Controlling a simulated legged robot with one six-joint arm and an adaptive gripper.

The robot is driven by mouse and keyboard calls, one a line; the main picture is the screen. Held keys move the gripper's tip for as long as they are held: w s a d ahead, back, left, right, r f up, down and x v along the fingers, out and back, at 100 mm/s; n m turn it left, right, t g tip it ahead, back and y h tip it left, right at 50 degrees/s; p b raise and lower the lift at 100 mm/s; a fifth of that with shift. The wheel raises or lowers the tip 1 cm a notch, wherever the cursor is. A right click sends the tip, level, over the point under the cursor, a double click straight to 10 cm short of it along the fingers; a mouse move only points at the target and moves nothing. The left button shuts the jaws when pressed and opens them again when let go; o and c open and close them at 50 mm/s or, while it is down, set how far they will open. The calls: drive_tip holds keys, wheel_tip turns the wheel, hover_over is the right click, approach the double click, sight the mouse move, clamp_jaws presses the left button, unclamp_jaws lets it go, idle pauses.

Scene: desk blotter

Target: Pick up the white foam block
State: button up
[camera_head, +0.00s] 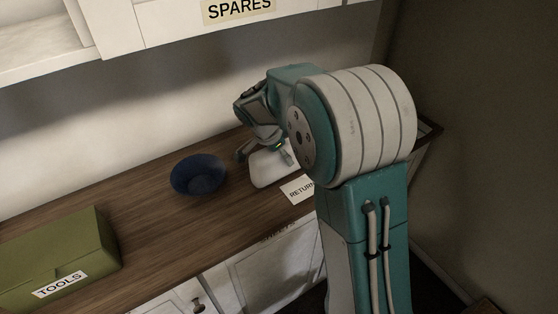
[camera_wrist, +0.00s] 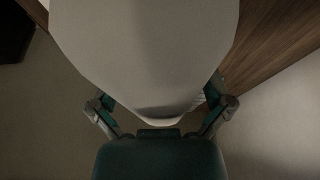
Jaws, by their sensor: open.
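My gripper (camera_head: 265,153) is low over the right part of the wooden desk, its fingers spread apart. A white, round-cornered flat thing (camera_head: 268,176) lies beneath it on the desk. In the wrist view, the open fingers of my gripper (camera_wrist: 162,114) stand on either side of the lower end of a large pale shape (camera_wrist: 145,50). That shape fills the upper middle of the view, with a darker band on it. I cannot tell whether it is the white foam block. No separate foam block can be made out in the head view, where my arm and gripper hide part of the area.
A dark blue bowl (camera_head: 198,175) stands left of my gripper. A green box labelled TOOLS (camera_head: 62,250) stands at the desk's left front. A RETURN label (camera_head: 298,189) lies near the front edge. A cabinet marked SPARES (camera_head: 170,20) hangs above. Bare desk (camera_head: 150,215) lies between box and bowl.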

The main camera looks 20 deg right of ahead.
drive_tip(key=shift+a, duration=0.1)
drive_tip(key=c, duration=0.8)
